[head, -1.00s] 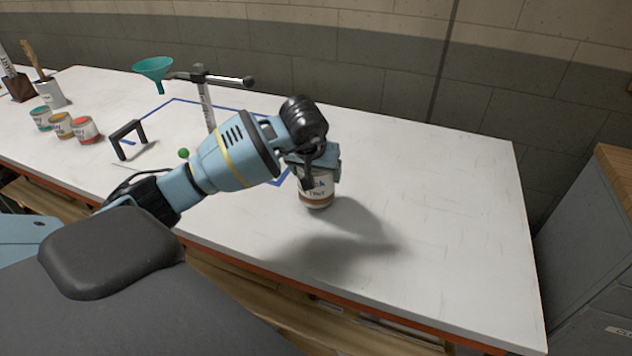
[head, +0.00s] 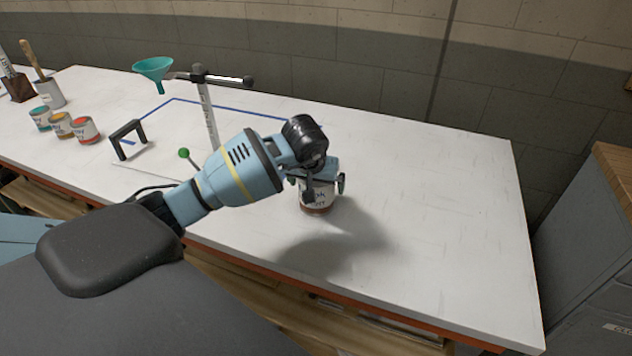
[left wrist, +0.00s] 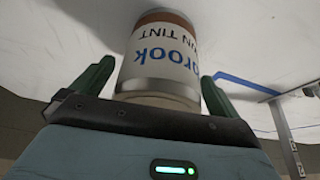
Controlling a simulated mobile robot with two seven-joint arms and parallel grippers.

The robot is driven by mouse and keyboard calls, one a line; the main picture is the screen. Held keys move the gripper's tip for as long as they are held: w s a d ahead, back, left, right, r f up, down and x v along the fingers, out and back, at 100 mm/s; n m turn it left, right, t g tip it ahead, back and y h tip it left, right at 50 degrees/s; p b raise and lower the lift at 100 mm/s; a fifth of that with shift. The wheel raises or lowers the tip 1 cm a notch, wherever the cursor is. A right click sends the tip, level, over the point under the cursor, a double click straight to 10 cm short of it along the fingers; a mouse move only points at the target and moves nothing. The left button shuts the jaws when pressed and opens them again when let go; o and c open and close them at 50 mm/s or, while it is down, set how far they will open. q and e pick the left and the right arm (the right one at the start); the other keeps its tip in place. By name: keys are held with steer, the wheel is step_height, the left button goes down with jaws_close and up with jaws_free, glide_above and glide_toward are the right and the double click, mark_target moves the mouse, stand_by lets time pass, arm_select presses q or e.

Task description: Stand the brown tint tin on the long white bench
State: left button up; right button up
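The brown tint tin (head: 317,199), white-labelled with a brown band at its base, stands upright on the long white bench (head: 440,215). My left gripper (head: 317,182) is above and around its upper part, with green fingertips spread wider than the tin. In the left wrist view the tin (left wrist: 162,55) sits between the two fingers (left wrist: 155,85), which look open with a narrow gap on each side. The lid is hidden by the gripper. My right gripper is not in view.
Several small tins (head: 62,125), a teal funnel (head: 153,69) on a stand (head: 208,110), a black handle-like frame (head: 127,138) and a green ball (head: 184,153) are to the left. The bench's right part is clear. A grey cabinet (head: 590,260) stands beyond its right end.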

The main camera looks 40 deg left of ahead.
arm_select(q)
steer(key=shift+r, duration=0.3)
steer(key=v, duration=1.1)
steer(key=shift+s+r+p, duration=0.15)
steer(key=shift+r+p, duration=0.2)
steer(key=shift+d, duration=0.1)
